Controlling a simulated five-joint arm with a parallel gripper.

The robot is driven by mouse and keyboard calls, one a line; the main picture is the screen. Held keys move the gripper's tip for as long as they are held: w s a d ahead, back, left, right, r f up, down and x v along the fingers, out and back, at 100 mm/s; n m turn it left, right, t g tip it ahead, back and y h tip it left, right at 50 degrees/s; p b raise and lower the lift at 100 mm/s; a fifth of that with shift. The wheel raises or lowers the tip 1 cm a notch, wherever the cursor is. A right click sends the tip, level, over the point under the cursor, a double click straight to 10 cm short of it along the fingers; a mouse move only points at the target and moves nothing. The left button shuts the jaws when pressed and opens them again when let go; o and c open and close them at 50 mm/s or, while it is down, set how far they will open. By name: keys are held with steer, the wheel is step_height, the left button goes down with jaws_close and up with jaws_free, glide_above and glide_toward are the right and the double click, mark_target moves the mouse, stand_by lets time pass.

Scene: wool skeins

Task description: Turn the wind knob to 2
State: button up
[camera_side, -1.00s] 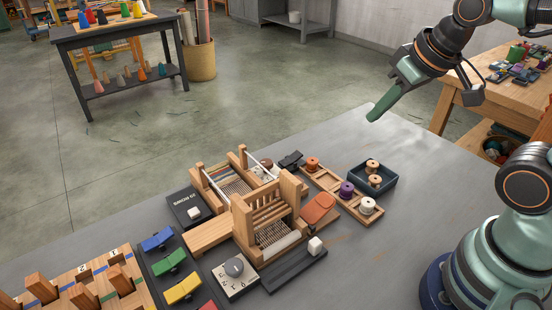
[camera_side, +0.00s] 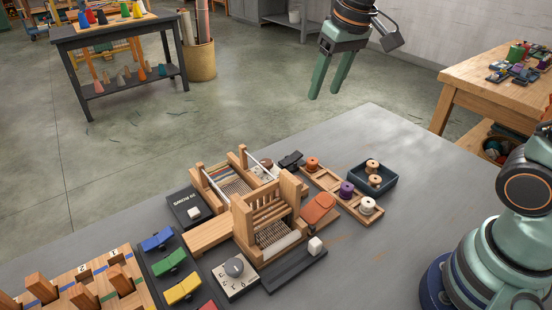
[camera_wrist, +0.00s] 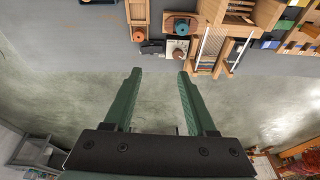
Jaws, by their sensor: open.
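A grey round knob (camera_side: 235,266) sits on a pale plate with small dark markings, at the front left of the wooden loom (camera_side: 262,205). The markings are too small to read. A small brown knob (camera_side: 267,163) on a pale plate is partly hidden behind the loom; a brown knob on a pale plate also shows in the wrist view (camera_wrist: 178,54). I cannot tell from a label which one is the wind knob. My gripper (camera_side: 327,97) is open and empty, pointing down, high beyond the loom. In the wrist view its fingers (camera_wrist: 159,73) stand wide apart, with floor between them.
Spools stand in a wooden rack (camera_side: 328,181) and a blue tray (camera_side: 385,184) right of the loom. Coloured rocker switches (camera_side: 171,262), a black box (camera_side: 184,208) and a slider with a white cap (camera_side: 315,246) surround the loom. The grey table (camera_side: 440,180) is clear at right.

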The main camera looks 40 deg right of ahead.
steer(key=w+a+f+g, duration=0.2)
steer(key=w+a+f, duration=0.1)
steer(key=w, duration=0.3)
steer(key=g, duration=0.1)
glide_toward(266, 162)
steer(key=shift+m, duration=0.4)
step_height(266, 162, down, 9)
steer(key=shift+a+r, duration=0.1)
steer(key=shift+r, duration=0.1)
jaws_close()
